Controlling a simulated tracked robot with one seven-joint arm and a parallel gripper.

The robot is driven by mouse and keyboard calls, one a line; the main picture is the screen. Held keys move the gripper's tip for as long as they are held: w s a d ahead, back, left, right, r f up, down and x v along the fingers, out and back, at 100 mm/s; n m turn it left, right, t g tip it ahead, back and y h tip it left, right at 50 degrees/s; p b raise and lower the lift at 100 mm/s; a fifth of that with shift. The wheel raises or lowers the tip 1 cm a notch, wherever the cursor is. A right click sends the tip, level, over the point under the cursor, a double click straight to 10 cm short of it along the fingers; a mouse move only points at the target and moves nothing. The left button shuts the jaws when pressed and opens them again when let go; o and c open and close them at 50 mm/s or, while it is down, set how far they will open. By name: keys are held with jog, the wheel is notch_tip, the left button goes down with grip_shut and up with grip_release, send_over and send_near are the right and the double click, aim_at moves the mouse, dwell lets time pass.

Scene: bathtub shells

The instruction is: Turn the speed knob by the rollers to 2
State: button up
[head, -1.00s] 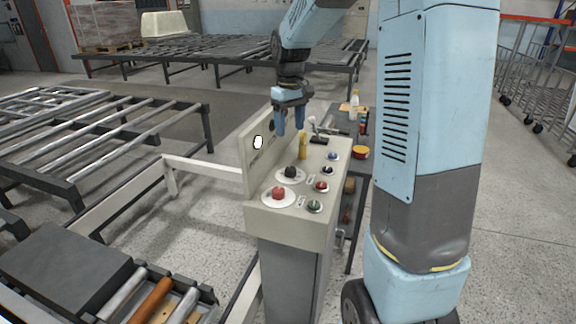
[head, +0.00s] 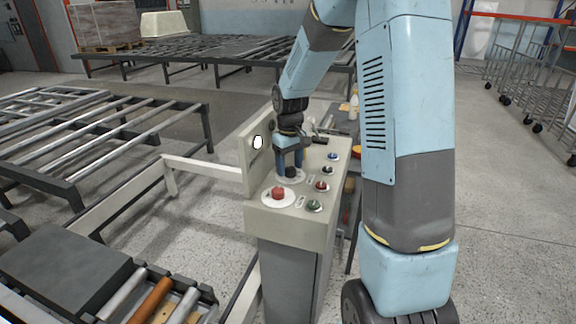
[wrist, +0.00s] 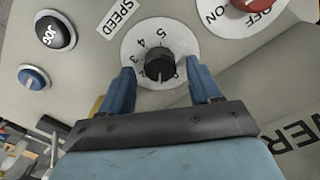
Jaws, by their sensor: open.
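The speed knob (wrist: 160,62) is a round black knob on a white dial (wrist: 133,42) marked with numbers, beside a SPEED label. In the head view the knob (head: 291,171) is between and just below my fingers. My gripper (wrist: 160,78) is open, with one blue finger on each side of the knob, apparently not touching it.
A red ON/OFF knob (head: 278,193) sits beside the speed dial. A JOG button (wrist: 55,33), a blue button (head: 332,156) and several other buttons share the panel top. The panel's upright back plate (head: 250,150) stands close to my gripper.

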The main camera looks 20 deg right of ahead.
jog(key=shift+f, duration=0.15)
jog(key=c, duration=1)
